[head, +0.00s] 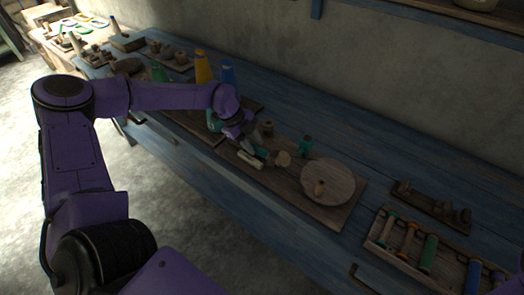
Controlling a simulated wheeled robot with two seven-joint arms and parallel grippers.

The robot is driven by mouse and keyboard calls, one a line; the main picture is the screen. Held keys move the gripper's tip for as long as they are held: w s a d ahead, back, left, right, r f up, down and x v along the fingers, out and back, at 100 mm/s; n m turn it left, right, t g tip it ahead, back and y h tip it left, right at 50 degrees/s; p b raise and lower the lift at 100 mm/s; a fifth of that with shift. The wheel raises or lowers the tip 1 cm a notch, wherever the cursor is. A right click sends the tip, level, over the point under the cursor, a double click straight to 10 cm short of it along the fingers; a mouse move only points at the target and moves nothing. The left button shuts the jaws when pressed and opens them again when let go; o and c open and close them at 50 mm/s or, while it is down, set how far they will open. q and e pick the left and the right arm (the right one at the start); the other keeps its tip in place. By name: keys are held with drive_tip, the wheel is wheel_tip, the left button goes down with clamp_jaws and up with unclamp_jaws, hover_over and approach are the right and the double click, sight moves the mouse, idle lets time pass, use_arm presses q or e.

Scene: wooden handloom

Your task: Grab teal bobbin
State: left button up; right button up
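My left gripper (256,154) reaches down over a wooden board on the bench. A small patch of teal (263,153) shows right at its fingertips, beside a round wooden end (283,159). This looks like a teal bobbin lying on its side, partly hidden by the gripper. It is too small to tell whether the fingers are closed on it. A further teal-wound bobbin (388,229) lies in the tray at lower right. My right gripper is not in view.
A round wooden disc with a peg (334,181) sits on the board right of the gripper. The bobbin tray (374,238) is at lower right, with a peg rack (432,206) behind it. Yellow (203,67) and blue (228,76) cones stand behind my arm. The bench's back strip is clear.

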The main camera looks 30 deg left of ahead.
use_arm(q)
drive_tip(key=shift+d+f, duration=0.15)
drive_tip(key=shift+f, duration=0.55)
clamp_jaws()
